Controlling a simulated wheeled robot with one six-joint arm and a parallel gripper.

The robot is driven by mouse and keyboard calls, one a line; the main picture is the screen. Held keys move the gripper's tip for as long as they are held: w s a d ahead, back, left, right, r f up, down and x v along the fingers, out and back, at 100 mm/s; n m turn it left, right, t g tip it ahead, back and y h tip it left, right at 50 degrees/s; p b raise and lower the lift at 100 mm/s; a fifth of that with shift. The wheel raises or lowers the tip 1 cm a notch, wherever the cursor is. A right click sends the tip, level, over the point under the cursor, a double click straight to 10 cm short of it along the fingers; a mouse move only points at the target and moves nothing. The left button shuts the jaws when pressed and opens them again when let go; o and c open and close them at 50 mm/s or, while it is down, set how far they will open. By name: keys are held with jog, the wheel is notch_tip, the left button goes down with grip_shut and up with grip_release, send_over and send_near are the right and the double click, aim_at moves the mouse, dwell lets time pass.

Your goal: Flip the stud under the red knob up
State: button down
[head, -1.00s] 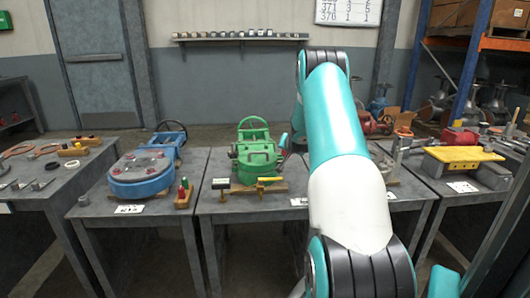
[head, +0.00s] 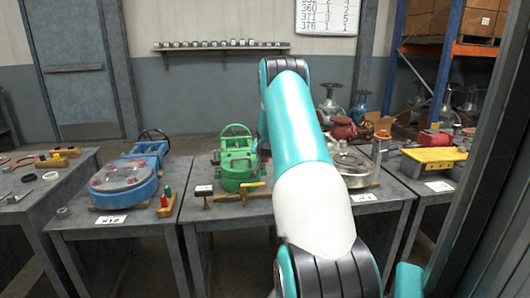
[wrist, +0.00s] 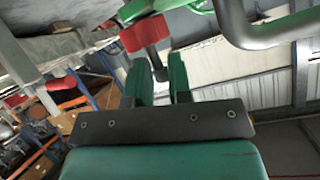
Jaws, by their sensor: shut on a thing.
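In the wrist view a red knob (wrist: 145,33) sits at the top centre. A short dark stud (wrist: 156,62) runs down from under it, leaning slightly, between the two green fingers. My gripper (wrist: 163,76) is shut on the stud just below the knob, one finger on each side. In the head view my gripper and the knob are hidden behind my teal and white arm, which reaches over the middle table beside the green valve (head: 238,166).
A curved grey pipe (wrist: 270,30) crosses close by at the upper right of the wrist view. On the tables stand a blue flanged valve (head: 122,182), a yellow block (head: 436,155) and a silver part (head: 350,165). A dark post stands close at the right.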

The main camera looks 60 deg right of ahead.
jog(key=shift+w+a+f, duration=0.1)
jog(key=shift+w+a, duration=0.1)
jog(key=shift+w, duration=0.1)
jog(key=c, duration=1.2)
grip_release()
jog(key=shift+o, duration=0.2)
jog(key=shift+s, duration=0.2)
jog(key=v, duration=1.7)
jog(key=shift+p, duration=0.4)
